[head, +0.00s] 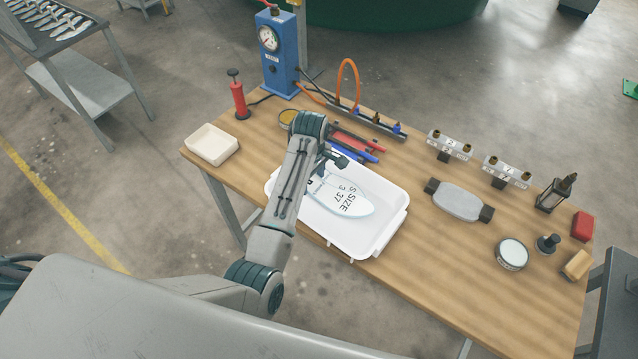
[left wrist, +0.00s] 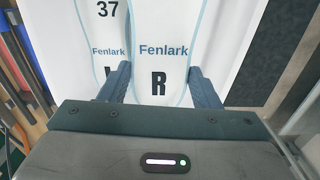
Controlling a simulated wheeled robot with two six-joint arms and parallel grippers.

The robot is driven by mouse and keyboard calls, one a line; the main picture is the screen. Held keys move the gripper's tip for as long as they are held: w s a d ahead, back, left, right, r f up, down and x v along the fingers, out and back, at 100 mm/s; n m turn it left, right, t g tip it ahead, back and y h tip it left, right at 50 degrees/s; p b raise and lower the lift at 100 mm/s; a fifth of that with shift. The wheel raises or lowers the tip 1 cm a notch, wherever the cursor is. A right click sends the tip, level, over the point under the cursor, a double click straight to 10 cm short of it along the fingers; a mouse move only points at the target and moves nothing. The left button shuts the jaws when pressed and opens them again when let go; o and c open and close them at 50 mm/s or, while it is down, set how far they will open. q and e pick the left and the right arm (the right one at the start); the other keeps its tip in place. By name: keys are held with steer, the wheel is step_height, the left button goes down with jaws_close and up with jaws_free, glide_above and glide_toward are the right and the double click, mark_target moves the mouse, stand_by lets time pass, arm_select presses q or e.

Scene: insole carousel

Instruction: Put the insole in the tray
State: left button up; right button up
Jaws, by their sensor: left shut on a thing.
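The white tray (head: 390,232) stands on the wooden bench; its white surface also shows in the left wrist view (left wrist: 236,45). My left gripper (head: 326,165) is over the tray's far left part. In the left wrist view its fingers (left wrist: 160,84) are shut on a white, blue-edged insole (left wrist: 163,28) marked "Fenlark" and "R". This insole shows in the head view (head: 352,205) with "SIZE 37", over the tray. A second similar insole (left wrist: 107,30) lies beside it to the left, partly overlapped. I cannot tell whether the held insole touches the tray. My right gripper is out of view.
Red and blue tools (head: 357,150) lie just behind the tray. A blue gauge box (head: 279,60), a red pump (head: 238,98) and a small cream dish (head: 211,146) stand at the left. A grey pad (head: 458,202) lies right of the tray.

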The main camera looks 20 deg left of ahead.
arm_select(q)
steer(key=shift+s+f, duration=0.2)
steer(key=shift+f, duration=0.5)
steer(key=f, duration=0.1)
steer(key=f+p, duration=0.1)
steer(key=f, duration=0.2)
steer(key=shift+w, duration=0.3)
steer(key=shift+s, duration=0.15)
steer(key=shift+f, duration=0.3)
steer(key=o, duration=1)
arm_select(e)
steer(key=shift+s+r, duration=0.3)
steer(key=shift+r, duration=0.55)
arm_select(q)
steer(key=shift+r, duration=0.1)
